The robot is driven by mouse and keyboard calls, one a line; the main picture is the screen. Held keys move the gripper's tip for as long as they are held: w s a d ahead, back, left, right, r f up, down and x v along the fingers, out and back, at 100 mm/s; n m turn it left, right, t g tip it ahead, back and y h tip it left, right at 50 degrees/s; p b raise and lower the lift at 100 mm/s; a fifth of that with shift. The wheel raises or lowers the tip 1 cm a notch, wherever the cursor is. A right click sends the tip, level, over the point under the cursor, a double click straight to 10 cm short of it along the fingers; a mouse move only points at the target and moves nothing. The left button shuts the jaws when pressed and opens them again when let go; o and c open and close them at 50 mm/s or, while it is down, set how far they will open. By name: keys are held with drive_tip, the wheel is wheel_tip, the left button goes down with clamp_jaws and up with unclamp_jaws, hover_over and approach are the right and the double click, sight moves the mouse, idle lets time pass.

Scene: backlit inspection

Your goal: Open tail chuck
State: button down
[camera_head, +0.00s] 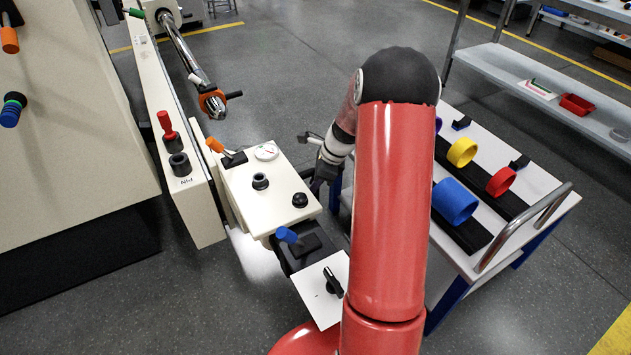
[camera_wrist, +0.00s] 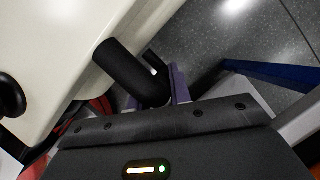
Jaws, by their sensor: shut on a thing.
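A black bent handle (camera_wrist: 122,68) sticks out from the side of a cream housing in the wrist view. My gripper (camera_wrist: 168,84) is shut on the outer end of this handle; a purple finger shows beside it. In the head view my gripper (camera_head: 318,178) is at the right side of the cream box (camera_head: 240,188), partly hidden by my wrist, and the handle is hard to make out there. No part is clearly marked as the tail chuck. An orange-ringed fitting (camera_head: 212,102) with a black handle sits on a steel bar at the upper left.
The cream box carries an orange lever (camera_head: 215,145), a dial (camera_head: 266,152) and black knobs. A blue lever (camera_head: 288,236) and a white panel with a black knob (camera_head: 333,282) lie in front. A cart (camera_head: 545,180) with coloured rings stands right; grey floor is clear behind.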

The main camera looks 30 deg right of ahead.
drive_tip(key=c, duration=1.3)
unclamp_jaws()
drive_tip(key=v, duration=0.8)
drive_tip(key=shift+p, duration=0.45)
drive_tip(key=shift+s+f, duration=0.1)
